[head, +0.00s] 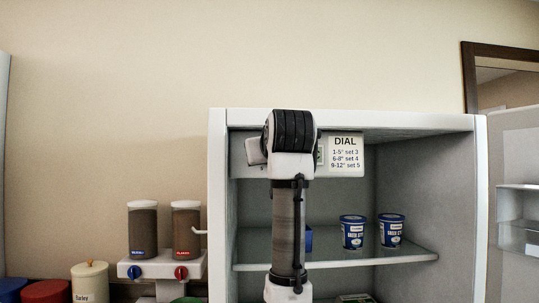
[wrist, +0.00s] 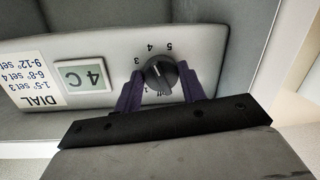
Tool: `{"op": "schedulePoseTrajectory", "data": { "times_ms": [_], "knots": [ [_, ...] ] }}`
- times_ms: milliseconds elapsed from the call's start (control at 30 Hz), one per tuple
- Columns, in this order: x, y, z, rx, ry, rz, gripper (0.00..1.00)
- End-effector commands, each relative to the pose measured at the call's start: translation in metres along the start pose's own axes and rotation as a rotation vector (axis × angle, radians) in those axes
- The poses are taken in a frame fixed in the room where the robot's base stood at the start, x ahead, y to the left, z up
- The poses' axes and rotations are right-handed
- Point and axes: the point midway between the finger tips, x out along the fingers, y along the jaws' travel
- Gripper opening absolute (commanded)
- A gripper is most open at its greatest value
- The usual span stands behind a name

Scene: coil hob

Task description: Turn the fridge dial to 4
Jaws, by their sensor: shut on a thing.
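The fridge dial (wrist: 160,74) is a dark round knob on the light control panel, seen upside down in the wrist view. Numbers and "off" are printed around it. I cannot tell for sure which number its mark points at. My gripper's (wrist: 160,84) purple fingers stand on either side of the knob, shut on it. A small display (wrist: 84,77) beside it shows a 4 and a C. In the head view my gripper and arm cover the dial.
A DIAL label (head: 345,152) on the panel pairs temperature ranges with settings 3, 4 and 5. The open fridge (head: 480,220) has a glass shelf (head: 335,262) with blue tubs (head: 391,233). Two dispensers (head: 143,235) and canisters (head: 90,283) stand at left.

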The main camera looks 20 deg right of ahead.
Motion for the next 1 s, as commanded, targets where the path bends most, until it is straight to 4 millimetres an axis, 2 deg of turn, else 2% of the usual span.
{"op": "schedulePoseTrajectory", "data": {
  "times_ms": [567,600,733,1000],
  "knots": [
    [0.0005,-0.0002,0.0017,0.033,-0.001,-0.005,0.17],
    [0.0005,-0.0002,0.0017,0.033,-0.001,-0.005,0.43],
    [0.0004,-0.0002,0.0012,0.033,0.0,-0.005,0.6],
    [-0.0001,-0.0001,0.0005,0.032,0.002,-0.004,0.62]
  ]
}}
